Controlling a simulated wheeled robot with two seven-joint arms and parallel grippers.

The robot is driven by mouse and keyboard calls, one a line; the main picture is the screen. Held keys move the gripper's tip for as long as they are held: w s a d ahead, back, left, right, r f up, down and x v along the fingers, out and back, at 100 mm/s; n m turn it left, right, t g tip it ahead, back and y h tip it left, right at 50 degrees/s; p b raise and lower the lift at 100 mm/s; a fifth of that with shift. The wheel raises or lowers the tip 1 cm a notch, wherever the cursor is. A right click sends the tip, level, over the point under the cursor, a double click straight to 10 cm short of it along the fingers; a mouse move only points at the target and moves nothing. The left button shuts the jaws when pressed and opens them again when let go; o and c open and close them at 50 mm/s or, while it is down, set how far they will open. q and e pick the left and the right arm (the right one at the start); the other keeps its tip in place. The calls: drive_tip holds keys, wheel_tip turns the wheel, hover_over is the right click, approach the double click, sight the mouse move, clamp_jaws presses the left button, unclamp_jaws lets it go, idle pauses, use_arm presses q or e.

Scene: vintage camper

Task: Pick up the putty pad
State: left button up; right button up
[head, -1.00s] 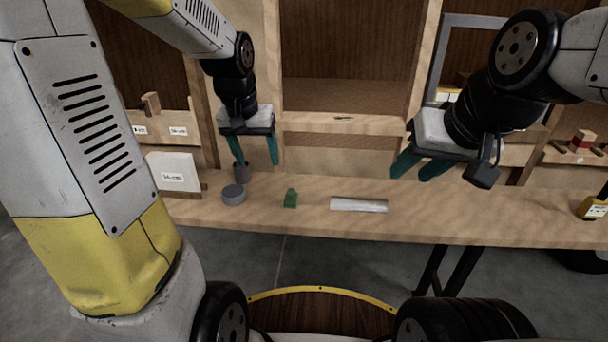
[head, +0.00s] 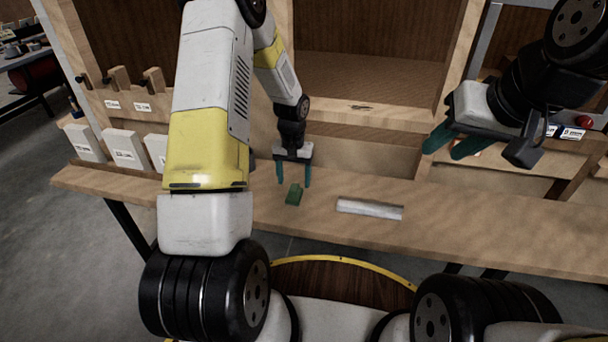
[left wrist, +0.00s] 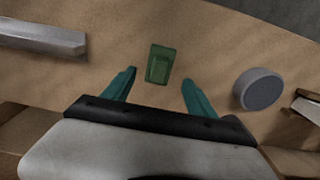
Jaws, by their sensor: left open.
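A small green block with a raised part, which I take to be the putty pad (head: 294,194), lies on the wooden worktop (head: 450,218). It also shows in the left wrist view (left wrist: 159,64). My left gripper (head: 293,181) is open and empty, just behind the pad in the head view. In the left wrist view the pad lies just beyond the fingertips (left wrist: 158,79), in line with the gap between them. My right gripper (head: 442,151) looks open and empty, raised above the back of the worktop at the right.
A pale grey bar (head: 370,209) lies right of the pad. A grey round disc (left wrist: 260,89) shows in the left wrist view; my left arm hides it in the head view. White labelled blocks (head: 124,149) stand at the left. Wooden shelving (head: 365,113) rises behind.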

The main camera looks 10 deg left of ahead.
sight(294, 187)
use_arm(q)
drive_tip(key=f, duration=0.4)
drive_tip(key=shift+s+d, duration=0.1)
drive_tip(key=shift+s, duration=0.2)
clamp_jaws()
drive_tip(key=shift+r, duration=0.1)
drive_tip(key=shift+r, duration=0.55)
wheel_tip(294, 187, up, 2)
drive_tip(key=shift+r, duration=0.1)
drive_tip(key=s+r, duration=0.1)
drive_tip(key=s, duration=1.5)
drive_tip(key=shift+d+r, duration=0.3)
drive_tip(key=shift+d, duration=0.05)
